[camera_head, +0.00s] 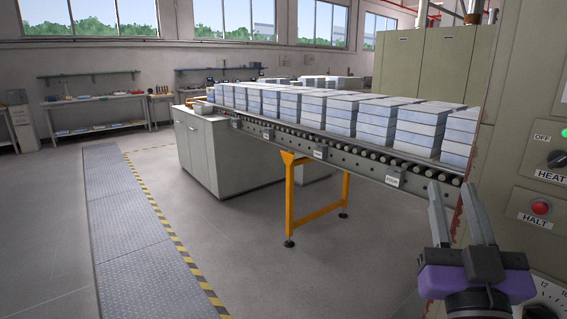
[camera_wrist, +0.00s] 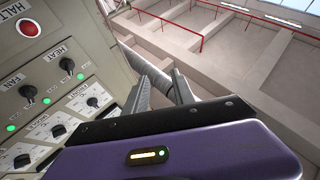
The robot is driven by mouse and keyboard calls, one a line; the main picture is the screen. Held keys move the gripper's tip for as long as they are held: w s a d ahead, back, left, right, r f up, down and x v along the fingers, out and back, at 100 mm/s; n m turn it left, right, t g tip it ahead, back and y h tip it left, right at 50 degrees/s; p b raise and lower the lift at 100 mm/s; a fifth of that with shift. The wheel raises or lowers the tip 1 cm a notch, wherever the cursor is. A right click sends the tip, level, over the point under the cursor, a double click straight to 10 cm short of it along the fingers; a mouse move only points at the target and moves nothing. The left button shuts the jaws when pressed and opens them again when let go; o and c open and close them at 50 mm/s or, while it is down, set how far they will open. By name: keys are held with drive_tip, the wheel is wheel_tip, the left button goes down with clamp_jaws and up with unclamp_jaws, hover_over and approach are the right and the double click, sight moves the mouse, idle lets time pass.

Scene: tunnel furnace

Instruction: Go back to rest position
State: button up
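My gripper (camera_head: 451,186) is in the lower right of the head view, with its purple body below and its two grey fingers pointing up. The fingers are apart with nothing between them. It is just left of the furnace control panel (camera_head: 520,238) and appears apart from it. In the wrist view the gripper (camera_wrist: 162,76) also shows spread, empty fingers, with the panel to the left. The panel's red HALT button (camera_wrist: 29,27), HEAT knob (camera_wrist: 67,64) and FAN knob (camera_wrist: 28,91) show there with several green lights.
A roller conveyor (camera_head: 340,158) with several stacks of pale blocks (camera_head: 375,118) runs into the furnace, on an orange leg (camera_head: 318,213). A grey cabinet (camera_head: 222,160) stands under its far end. Free floor (camera_head: 210,235) lies left, with a metal walkway (camera_head: 125,230) and benches (camera_head: 95,112) by the wall.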

drive_tip(key=s+a+f+n+y, duration=0.3)
drive_tip(key=s+f+n+y, duration=0.15)
drive_tip(key=f, duration=0.45)
drive_tip(key=s+f+m+g+p, duration=0.1)
drive_tip(key=s+f+g, duration=0.3)
drive_tip(key=s+f, duration=0.6)
drive_tip(key=s+a+f+m+g+p, duration=0.1)
drive_tip(key=s+f+g, duration=0.3)
drive_tip(key=s+f, duration=0.7)
drive_tip(key=s+m+y+p, duration=0.1)
drive_tip(key=s, duration=0.8)
drive_tip(key=shift+s+g, duration=0.3)
